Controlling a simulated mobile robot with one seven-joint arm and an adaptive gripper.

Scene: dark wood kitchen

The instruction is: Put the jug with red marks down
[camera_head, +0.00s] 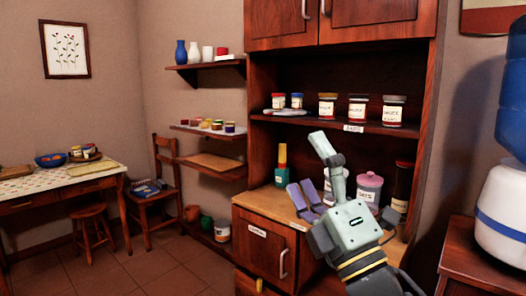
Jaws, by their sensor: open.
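My gripper (306,164) is in front of the wooden cabinet, with its fingers spread and nothing seen between them. I cannot clearly pick out a jug with red marks. A white container (222,230) stands low at the left of the cabinet, but its markings are too small to tell. On the cabinet counter (262,198), a green bottle (282,166) stands behind and left of my gripper. A pink lidded canister (369,188) with a label stands to its right. Another pale container behind my gripper is partly hidden.
Labelled jars (394,110) line the cabinet shelf above. A tall dark jar (402,186) stands at the counter's right. A blue water bottle dispenser (502,212) is at the far right. A chair (165,170), stool (91,212) and table (60,190) are at left. The tiled floor between is clear.

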